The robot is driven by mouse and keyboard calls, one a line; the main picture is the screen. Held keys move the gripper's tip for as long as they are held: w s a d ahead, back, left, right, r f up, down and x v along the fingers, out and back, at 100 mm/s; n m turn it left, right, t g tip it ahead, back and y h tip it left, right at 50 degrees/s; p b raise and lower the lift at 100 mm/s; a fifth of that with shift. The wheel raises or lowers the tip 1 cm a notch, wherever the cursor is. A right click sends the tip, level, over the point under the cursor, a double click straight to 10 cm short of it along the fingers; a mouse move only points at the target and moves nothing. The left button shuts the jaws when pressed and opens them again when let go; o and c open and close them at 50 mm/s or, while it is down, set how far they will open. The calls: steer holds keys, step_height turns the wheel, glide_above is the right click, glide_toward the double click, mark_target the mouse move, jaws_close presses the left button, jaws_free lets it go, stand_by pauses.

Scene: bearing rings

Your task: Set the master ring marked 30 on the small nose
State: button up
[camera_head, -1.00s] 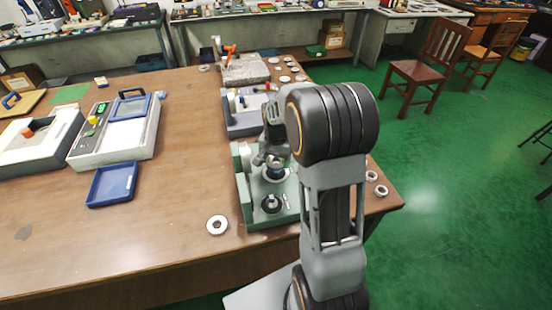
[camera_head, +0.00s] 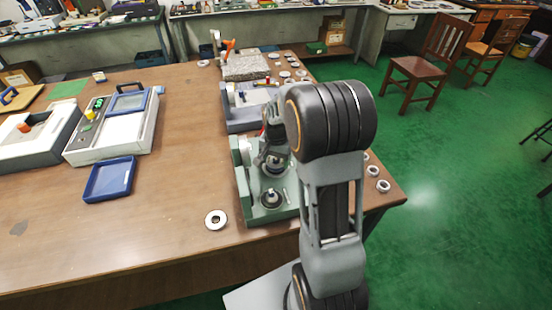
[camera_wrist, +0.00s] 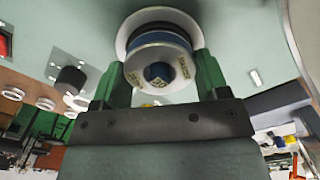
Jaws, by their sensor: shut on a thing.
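The green fixture (camera_head: 262,213) stands at the table's right edge, with a dark short nose (camera_head: 271,198) at its front and a second, paler seat behind it. My gripper (camera_head: 273,158) is over that rear seat, partly hidden by my arm. In the wrist view my gripper (camera_wrist: 162,68) has its green fingers shut on a pale metal ring (camera_wrist: 182,66) with small yellow labels. A dark knob (camera_wrist: 71,77) is at left.
A loose ring (camera_head: 215,219) lies left of the fixture, and more rings (camera_head: 383,186) lie on its right. A blue-grey fixture (camera_head: 238,120) stands behind. A blue tray (camera_head: 109,179) and a console (camera_head: 113,137) are at left. The front left table is clear.

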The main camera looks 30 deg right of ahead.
steer(key=shift+f, duration=0.3)
steer(key=o, duration=1.3)
steer(key=shift+f, duration=0.1)
step_height(320, 180, up, 14)
steer(key=shift+f, duration=0.1)
steer(key=s+a+n+t, duration=0.1)
steer(key=s+a+n, duration=0.2)
steer(key=s, duration=0.2)
steer(key=s+a+n+t+p, duration=0.1)
steer(key=s+a+n, duration=0.2)
steer(key=s, duration=0.2)
steer(key=s+a+n+t+p, duration=0.1)
steer(key=s+a+n, duration=0.2)
steer(key=s, duration=0.3)
steer(key=shift+s+a+r+t, duration=0.1)
steer(key=shift+a+r+t, duration=0.15)
steer(key=shift+a+t, duration=0.1)
